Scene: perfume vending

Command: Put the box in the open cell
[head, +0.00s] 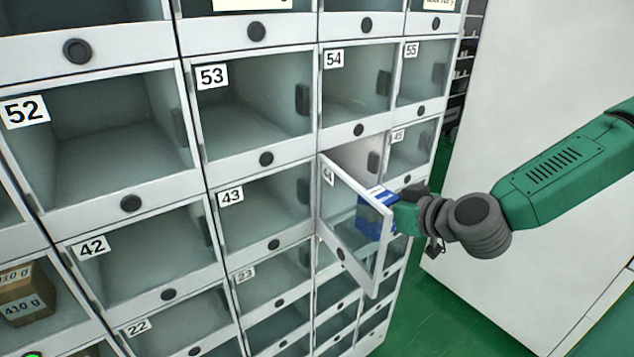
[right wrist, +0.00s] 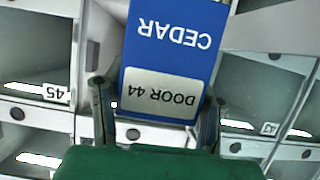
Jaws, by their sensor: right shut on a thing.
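A blue box (right wrist: 172,42) labelled "CEDAR" and "DOOR 44" sits between the fingers of my right gripper (right wrist: 157,108) in the right wrist view, its print upside down. In the head view the blue box (head: 367,218) is partly behind a transparent door, at the front of an open cell (head: 352,160). The open door (head: 350,222) is swung outward, hinged on its left side, and its number plate is hard to read. My right gripper (head: 396,208) reaches in from the right, past the door's free edge, shut on the box. My left gripper is not in view.
Closed cells surround the open one: 54 (head: 355,85) above, 43 (head: 262,205) to the left and 45 (head: 410,155) to the right. Cardboard boxes (head: 25,292) stand in a cell at lower left. A white panel (head: 540,100) stands at right, with green floor (head: 440,310) below.

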